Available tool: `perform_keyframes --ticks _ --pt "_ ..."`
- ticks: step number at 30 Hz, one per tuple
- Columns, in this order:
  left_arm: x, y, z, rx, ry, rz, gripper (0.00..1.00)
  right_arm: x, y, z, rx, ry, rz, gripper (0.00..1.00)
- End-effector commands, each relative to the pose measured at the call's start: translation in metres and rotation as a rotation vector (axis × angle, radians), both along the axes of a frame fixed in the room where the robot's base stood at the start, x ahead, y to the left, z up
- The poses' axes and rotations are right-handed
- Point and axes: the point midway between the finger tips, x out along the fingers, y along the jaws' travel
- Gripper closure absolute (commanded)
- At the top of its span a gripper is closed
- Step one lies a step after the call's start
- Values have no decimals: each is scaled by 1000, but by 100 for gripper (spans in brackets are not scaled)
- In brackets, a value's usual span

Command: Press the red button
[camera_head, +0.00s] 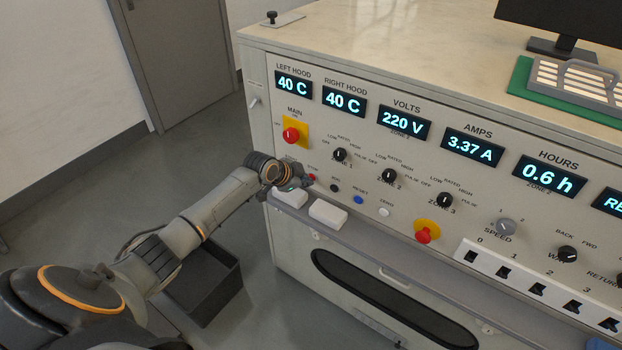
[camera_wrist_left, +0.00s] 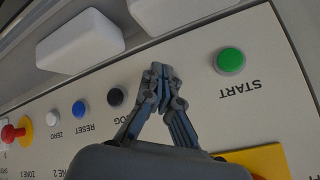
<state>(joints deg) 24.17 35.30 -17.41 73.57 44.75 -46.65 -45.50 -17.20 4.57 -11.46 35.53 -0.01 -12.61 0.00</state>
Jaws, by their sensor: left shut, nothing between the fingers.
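The control panel (camera_head: 318,138) is on the slanted front of the bench. A small red button (camera_head: 311,178) peeks out beside the fingertips of my left gripper (camera_head: 302,183) in the head view. In the left wrist view my left gripper (camera_wrist_left: 160,72) is shut and empty, its tips over the row between the green START button (camera_wrist_left: 230,61) and a black button (camera_wrist_left: 115,97). The red button is hidden behind the fingers there; I cannot tell whether they touch it. A larger red mushroom knob (camera_head: 423,235) sits on a yellow plate farther right. My right gripper is not in view.
Two white blocks (camera_head: 328,213) lie on the ledge just below the buttons. A blue RESET button (camera_head: 358,199) and a white ZERO button (camera_head: 385,211) continue the row. A red MAIN knob (camera_head: 291,135) is above the gripper. A dark bin (camera_head: 205,291) stands on the floor.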

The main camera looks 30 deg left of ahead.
Motion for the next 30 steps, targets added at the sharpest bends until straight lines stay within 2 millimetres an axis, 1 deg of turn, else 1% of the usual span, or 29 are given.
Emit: perform_keyframes --ticks 7,15,25,30 --pt "-3 0 2 0 -1 0 100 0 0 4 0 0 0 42" --pt "-16 1 2 0 0 0 100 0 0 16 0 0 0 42" --pt "-17 1 1 0 -1 1 100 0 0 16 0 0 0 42" --pt "-31 3 3 1 2 0 100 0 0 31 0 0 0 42"
